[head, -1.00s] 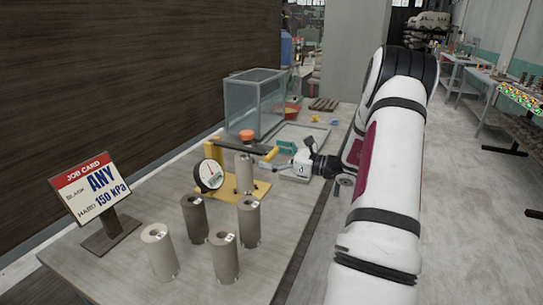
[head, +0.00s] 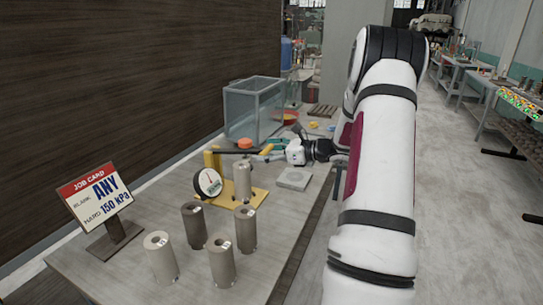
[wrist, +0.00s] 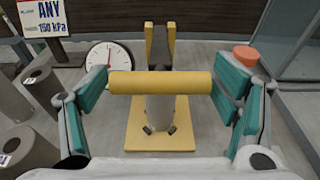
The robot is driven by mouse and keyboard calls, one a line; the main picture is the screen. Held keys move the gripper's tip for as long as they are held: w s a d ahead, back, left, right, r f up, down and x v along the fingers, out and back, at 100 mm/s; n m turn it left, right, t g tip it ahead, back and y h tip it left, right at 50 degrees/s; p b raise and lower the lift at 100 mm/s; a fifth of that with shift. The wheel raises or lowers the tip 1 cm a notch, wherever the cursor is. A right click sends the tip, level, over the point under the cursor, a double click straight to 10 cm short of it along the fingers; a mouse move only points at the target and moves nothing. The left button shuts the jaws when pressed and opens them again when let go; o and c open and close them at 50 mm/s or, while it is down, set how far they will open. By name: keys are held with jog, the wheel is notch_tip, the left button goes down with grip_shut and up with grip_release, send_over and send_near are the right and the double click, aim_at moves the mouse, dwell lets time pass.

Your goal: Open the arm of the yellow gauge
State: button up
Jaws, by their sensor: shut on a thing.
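The yellow gauge has a flat yellow base (head: 258,196), a yellow upright (head: 211,160) and a white dial (head: 208,183). Its dark arm (head: 236,151) runs out roughly level from the upright. The arm ends in a yellow crossbar handle (wrist: 160,83). A grey cylinder (wrist: 160,113) stands on the base under the handle; it also shows in the head view (head: 242,178). My gripper (head: 268,151) is at the arm's free end. The fingers mostly hide the handle in the head view.
Several loose grey cylinders (head: 221,262) stand in front of the gauge. A job card (head: 96,195) stands at the left. A grey block (head: 294,179) lies right of the gauge. A glass-sided box (head: 252,108) and an orange round object (head: 241,143) are behind.

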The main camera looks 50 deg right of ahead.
jog(key=w+a+r+g+h+p, duration=0.1)
jog(key=w+r+g+p, duration=0.3)
jog(key=r, duration=0.6)
jog(key=shift+w+a+g+h+p, duration=0.25)
jog(key=shift+a+g+h+p, duration=0.1)
jog(key=shift+g+p, duration=0.2)
jog(key=shift+g+h, duration=0.25)
jog(key=shift+g, duration=0.4)
jog(key=w+r, duration=0.1)
jog(key=w, duration=0.1)
jog(key=w+a+r+b, duration=0.1)
jog(key=w+r, duration=0.1)
jog(key=w, duration=0.1)
jog(key=w+a+r+b, duration=0.1)
jog(key=w+r, duration=0.1)
jog(key=shift+w+a+r, duration=0.15)
jog(key=shift+w+a+r+b, duration=0.25)
jog(key=shift+w+b, duration=0.1)
jog(key=shift+w, duration=0.15)
jog(key=shift+w+a+r+b, duration=0.1)
jog(key=shift+w+r+b, duration=0.2)
jog(key=shift+w, duration=0.15)
jog(key=o, duration=1.7)
jog(key=shift+f, duration=0.1)
jog(key=shift+c, duration=0.2)
jog(key=shift+s, duration=0.1)
jog(key=v, duration=1.2)
